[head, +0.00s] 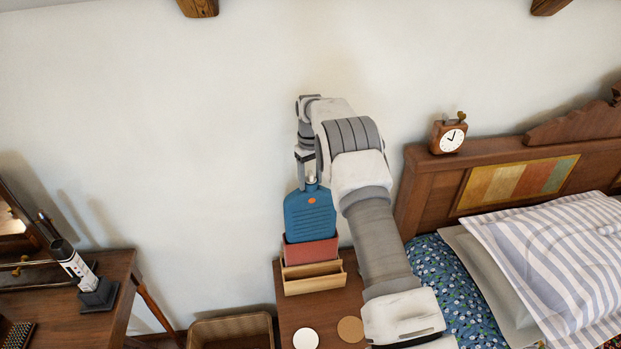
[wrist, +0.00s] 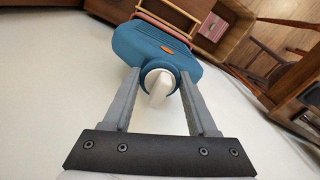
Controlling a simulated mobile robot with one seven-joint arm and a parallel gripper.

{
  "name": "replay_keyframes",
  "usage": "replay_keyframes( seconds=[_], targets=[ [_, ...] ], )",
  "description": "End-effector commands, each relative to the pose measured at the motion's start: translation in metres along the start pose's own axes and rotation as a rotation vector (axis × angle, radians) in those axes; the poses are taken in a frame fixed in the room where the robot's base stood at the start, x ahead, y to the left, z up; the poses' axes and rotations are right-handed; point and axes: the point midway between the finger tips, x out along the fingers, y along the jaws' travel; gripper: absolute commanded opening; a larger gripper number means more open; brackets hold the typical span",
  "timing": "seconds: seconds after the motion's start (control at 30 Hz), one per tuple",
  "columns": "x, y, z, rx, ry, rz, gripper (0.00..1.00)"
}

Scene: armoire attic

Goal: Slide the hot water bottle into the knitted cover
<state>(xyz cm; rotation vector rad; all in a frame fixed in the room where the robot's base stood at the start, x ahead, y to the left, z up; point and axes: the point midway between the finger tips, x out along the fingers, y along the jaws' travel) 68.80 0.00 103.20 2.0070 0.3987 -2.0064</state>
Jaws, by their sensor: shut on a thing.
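The hot water bottle (head: 310,213) is blue with a small orange patch and hangs upright, neck up. My gripper (head: 308,181) is shut on its neck from above. In the wrist view both fingers flank the white stopper (wrist: 159,84) of the blue bottle (wrist: 140,42). The knitted cover (head: 311,251) is reddish and stands in a wooden holder (head: 314,284) on the nightstand. The bottle's lower end meets the cover's top edge in the head view. I cannot tell how far the bottle is inside, as the cover's front hides its bottom.
The nightstand (head: 288,318) also bears a white disc (head: 306,339) and a brown disc (head: 350,329). A bed with a striped pillow (head: 550,250) and a clock (head: 449,137) on its headboard are at right. A desk (head: 110,310) with a rocket model (head: 85,275) is at left.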

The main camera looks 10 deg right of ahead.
Motion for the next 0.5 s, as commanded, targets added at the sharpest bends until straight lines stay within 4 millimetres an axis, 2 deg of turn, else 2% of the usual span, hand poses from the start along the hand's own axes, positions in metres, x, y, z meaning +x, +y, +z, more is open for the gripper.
replay_keyframes(
  seconds=[0.5],
  targets=[
    [0.011, 0.001, -0.001, 0.0, 0.004, 0.002, 0.0]
  ],
)
